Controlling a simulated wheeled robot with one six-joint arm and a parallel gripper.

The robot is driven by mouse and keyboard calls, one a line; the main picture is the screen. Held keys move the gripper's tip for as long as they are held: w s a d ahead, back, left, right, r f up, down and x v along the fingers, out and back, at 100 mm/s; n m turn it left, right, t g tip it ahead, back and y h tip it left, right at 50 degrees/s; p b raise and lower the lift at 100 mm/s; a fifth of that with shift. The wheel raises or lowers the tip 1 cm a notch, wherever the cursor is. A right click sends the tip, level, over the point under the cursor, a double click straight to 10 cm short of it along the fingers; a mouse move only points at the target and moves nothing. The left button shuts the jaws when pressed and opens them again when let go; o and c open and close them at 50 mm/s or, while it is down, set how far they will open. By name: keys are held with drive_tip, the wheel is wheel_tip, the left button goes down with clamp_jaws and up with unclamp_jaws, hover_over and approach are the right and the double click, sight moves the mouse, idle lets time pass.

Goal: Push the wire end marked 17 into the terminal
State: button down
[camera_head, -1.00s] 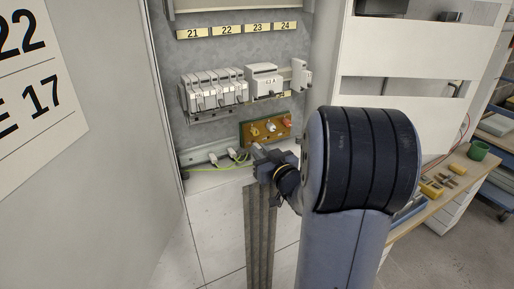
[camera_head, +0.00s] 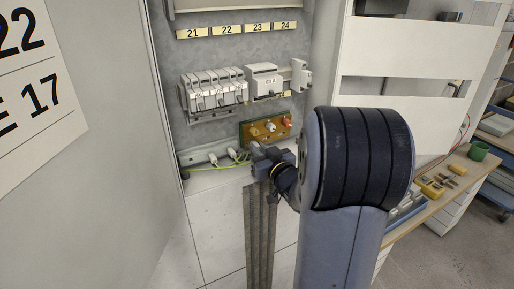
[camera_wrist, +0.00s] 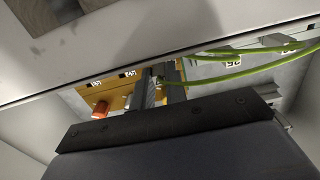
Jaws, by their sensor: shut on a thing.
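My gripper (camera_head: 255,149) is just below an orange-brown terminal board (camera_head: 246,133) on the cabinet's back wall. In the wrist view my gripper (camera_wrist: 160,82) is shut on the end of a yellow-green wire (camera_wrist: 210,80), which runs off to the right. The fingers hide most of that end, and no number 17 is readable on it. The terminal board also shows in the wrist view (camera_wrist: 122,88), with an orange-red knob (camera_wrist: 101,108) left of the fingers. I cannot tell whether the wire end touches a terminal.
A pale rail with white clips (camera_head: 213,158) and yellow-green wires lies left of my gripper. Grey breakers (camera_head: 215,90) sit above the board. The open door with a sign (camera_head: 35,75) bounds the left; a workbench (camera_head: 408,228) stands right.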

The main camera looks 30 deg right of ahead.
drive_tip(key=c, duration=1.3)
unclamp_jaws()
drive_tip(key=shift+c, duration=0.2)
drive_tip(key=shift+s, duration=0.1)
drive_tip(key=s, duration=1)
drive_tip(key=shift+s+d, duration=0.2)
drive_tip(key=shift+s, duration=0.1)
drive_tip(key=shift+w, duration=0.1)
drive_tip(key=w, duration=1)
drive_tip(key=shift+w+a, duration=0.2)
drive_tip(key=shift+w, duration=0.1)
drive_tip(key=shift+s, duration=0.2)
